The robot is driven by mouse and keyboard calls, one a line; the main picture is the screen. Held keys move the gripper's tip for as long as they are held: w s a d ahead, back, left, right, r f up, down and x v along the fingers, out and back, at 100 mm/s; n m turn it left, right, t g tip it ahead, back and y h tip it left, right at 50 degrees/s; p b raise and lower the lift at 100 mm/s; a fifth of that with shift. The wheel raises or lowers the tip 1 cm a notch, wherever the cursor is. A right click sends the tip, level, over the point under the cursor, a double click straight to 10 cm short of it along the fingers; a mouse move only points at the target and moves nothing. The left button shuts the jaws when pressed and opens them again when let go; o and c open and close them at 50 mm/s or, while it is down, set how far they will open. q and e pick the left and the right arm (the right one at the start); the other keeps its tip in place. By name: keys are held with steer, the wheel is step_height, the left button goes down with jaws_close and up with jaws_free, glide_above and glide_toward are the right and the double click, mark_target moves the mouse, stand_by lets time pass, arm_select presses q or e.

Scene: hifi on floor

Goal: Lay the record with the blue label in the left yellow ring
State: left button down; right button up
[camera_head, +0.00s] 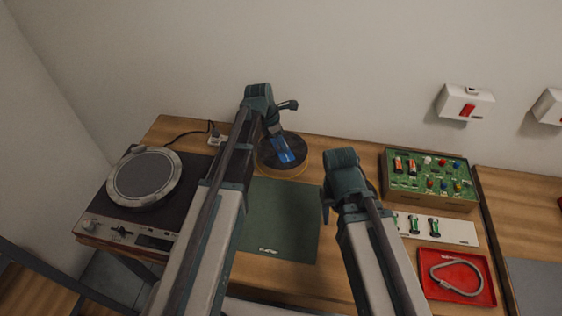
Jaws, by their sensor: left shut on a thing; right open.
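The dark record (298,155) with the blue label (287,156) is at the back of the wooden table, left of centre. My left gripper (279,137) is at its far side and shut on the record. A thin yellowish ring edge (285,177) shows around the record's near side. I cannot tell whether the record touches the surface inside it or is slightly above. My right gripper (326,207) is open and empty, right of the green mat.
A turntable (145,180) stands at the left. A green mat (285,220) lies mid-table. White boxes (465,103) hang on the wall.

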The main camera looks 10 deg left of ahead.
arm_select(q)
steer(key=w, duration=0.2)
steer(key=w+f, duration=0.1)
steer(key=shift+w+a+n, duration=0.3)
steer(key=shift+a, duration=0.1)
arm_select(e)
steer(key=shift+f, duration=0.5)
arm_select(q)
steer(key=shift+f+b, duration=0.1)
steer(key=shift+b, duration=0.25)
arm_select(e)
steer(key=shift+f, duration=0.1)
arm_select(q)
steer(key=shift+f+b, duration=2.5)
arm_select(e)
glide_above(331, 235)
steer(key=shift+a+f, duration=0.15)
steer(key=shift+f, duration=1.1)
steer(key=shift+a+f, duration=0.1)
steer(key=shift+f, duration=1.15)
arm_select(q)
steer(key=shift+f+b, duration=1.05)
arm_select(e)
steer(key=shift+f, duration=1.05)
arm_select(q)
steer(key=shift+c, duration=2.1)
jaws_free()
steer(key=shift+r, duration=0.1)
arm_select(e)
steer(key=shift+r, duration=0.1)
